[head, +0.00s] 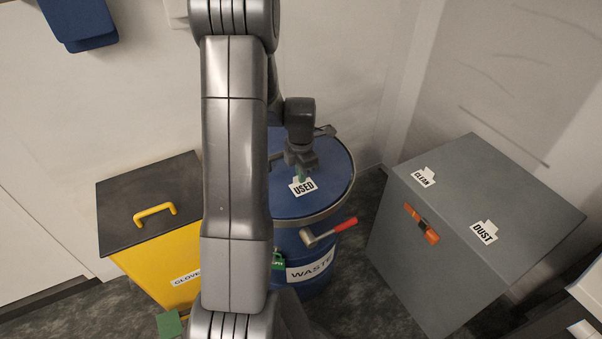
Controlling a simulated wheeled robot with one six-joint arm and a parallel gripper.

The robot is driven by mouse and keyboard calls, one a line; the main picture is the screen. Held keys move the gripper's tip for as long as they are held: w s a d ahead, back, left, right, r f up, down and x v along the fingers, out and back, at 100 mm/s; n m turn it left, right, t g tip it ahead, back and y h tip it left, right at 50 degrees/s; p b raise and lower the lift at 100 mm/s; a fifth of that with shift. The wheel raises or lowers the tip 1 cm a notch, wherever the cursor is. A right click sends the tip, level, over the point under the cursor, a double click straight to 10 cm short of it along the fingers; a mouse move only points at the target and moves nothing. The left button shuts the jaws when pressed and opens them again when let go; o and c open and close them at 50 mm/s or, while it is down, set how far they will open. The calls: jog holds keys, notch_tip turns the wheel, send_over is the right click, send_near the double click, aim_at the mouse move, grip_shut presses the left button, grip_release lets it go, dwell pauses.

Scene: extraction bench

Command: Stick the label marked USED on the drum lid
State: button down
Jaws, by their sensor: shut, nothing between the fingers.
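The label marked USED (302,187) is white with black print and lies against the top of the blue drum lid (330,172). My gripper (301,175) is directly above the label, pointing down at its upper edge, and is shut with nothing held. Whether the fingertips touch the label I cannot tell. The blue drum (318,250) bears a WASTE label on its side. My arm hides the left part of the lid and drum.
A red-handled lever (332,232) and a green padlock (278,260) are at the drum's front. A yellow bin (165,262) with a dark lid stands left. A grey cabinet (455,225) with CLEAN (423,177) and DUST (484,232) labels stands right.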

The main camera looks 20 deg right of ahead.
jog(key=c, duration=1.6)
grip_release()
jog(key=shift+f, duration=0.1)
notch_tip(320, 180, up, 14)
jog(key=shift+f+p, duration=0.1)
jog(key=shift+p, duration=0.75)
jog(key=shift+c, duration=0.4)
